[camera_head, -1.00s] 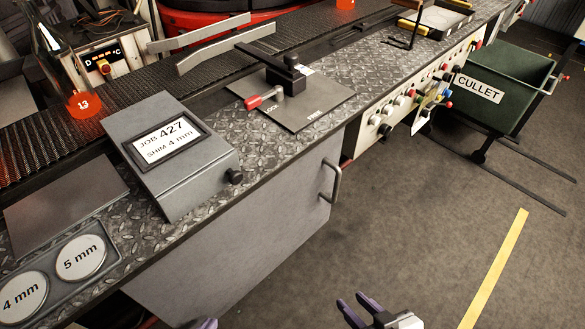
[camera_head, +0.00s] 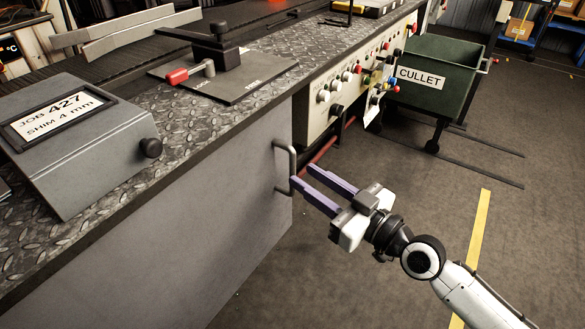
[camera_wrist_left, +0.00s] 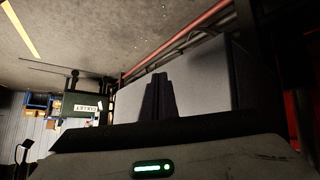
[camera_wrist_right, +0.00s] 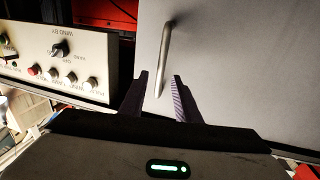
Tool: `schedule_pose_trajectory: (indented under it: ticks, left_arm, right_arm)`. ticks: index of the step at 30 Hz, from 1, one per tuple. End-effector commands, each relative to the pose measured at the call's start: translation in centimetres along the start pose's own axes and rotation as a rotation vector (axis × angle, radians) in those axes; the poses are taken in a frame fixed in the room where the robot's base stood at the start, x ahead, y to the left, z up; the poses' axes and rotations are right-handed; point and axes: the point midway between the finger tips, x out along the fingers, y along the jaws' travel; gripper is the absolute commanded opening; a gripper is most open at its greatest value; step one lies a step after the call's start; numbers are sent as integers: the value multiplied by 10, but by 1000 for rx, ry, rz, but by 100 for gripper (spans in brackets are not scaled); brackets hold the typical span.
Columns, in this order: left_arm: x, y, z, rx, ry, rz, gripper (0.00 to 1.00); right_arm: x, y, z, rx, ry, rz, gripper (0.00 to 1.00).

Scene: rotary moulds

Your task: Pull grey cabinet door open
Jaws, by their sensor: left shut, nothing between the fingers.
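The grey cabinet door (camera_head: 190,215) is the flat front below the diamond-plate bench top, and it looks closed. Its metal bar handle (camera_head: 279,165) is upright near the door's right edge. My right gripper (camera_head: 302,175) is open, with its purple fingertips close to the handle. In the right wrist view the handle (camera_wrist_right: 165,52) reaches down between the two open fingers (camera_wrist_right: 157,80); I cannot tell if they touch it. My left gripper is outside the head view. In the left wrist view its fingers (camera_wrist_left: 157,80) are together and empty, before a grey panel (camera_wrist_left: 205,78).
A grey job box (camera_head: 85,150) and a plate with a red-handled lever (camera_head: 225,75) sit on the bench top. A control panel (camera_head: 340,90) with knobs is right of the door. A green cullet cart (camera_head: 440,75) stands beyond. The floor before the door is clear.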

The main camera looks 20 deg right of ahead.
Motion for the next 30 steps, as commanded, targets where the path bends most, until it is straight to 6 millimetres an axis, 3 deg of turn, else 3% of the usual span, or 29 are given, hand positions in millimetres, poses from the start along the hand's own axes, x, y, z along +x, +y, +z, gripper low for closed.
schedule_pose_trajectory:
  ticks: [3, 9, 20, 26, 30]
  left_arm:
    - [-1, 0, -1, 2, -1, -1, 0]
    - [0, -1, 1, 4, -5, -2, 0]
    - [0, -1, 1, 5, -6, -3, 0]
    - [0, -1, 1, 5, -5, -2, 0]
    - [0, -1, 1, 5, -4, -2, 0]
  right_arm:
    - [23, 0, -1, 3, 3, 1, 30]
    - [46, 0, 0, 2, -1, 0, 30]
    - [52, 0, 1, 0, -3, -1, 30]
    - [52, 0, 1, 1, -3, -1, 0]
    - [52, 0, 1, 1, -3, 0, 0]
